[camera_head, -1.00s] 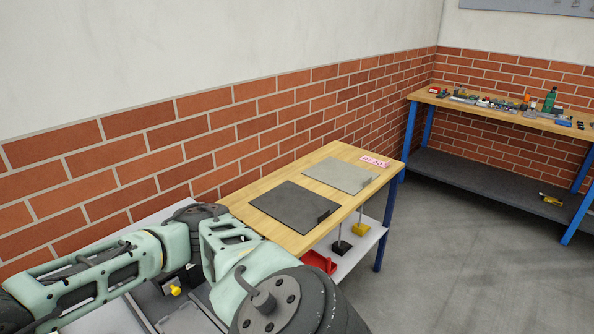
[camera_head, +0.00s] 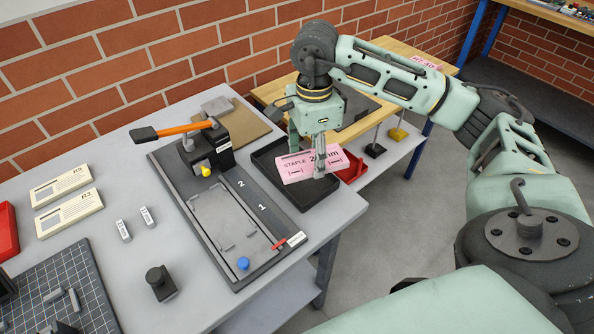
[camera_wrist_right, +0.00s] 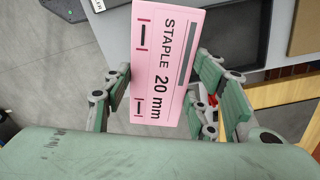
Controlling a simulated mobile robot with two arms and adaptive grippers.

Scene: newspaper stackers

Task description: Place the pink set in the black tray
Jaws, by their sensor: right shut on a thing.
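The pink set (camera_head: 300,168), a flat pink piece marked "STAPLE 20 mm", is held by my right gripper (camera_head: 309,160) at the black tray (camera_head: 298,198) in the head view. It appears above the tray's right part; the height of the gap is hard to tell. In the right wrist view the pink set (camera_wrist_right: 165,60) sits between the fingers of my right gripper (camera_wrist_right: 165,95), which is shut on it. The black tray (camera_wrist_right: 225,30) shows beyond it at the upper right. My left gripper is not in view.
A dark stapling fixture (camera_head: 240,215) with an orange-handled lever (camera_head: 178,130) stands left of the tray. Two cream sets (camera_head: 68,212) lie further left. A red bin (camera_head: 352,168) is just right of the tray. A wooden table (camera_head: 385,52) stands behind.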

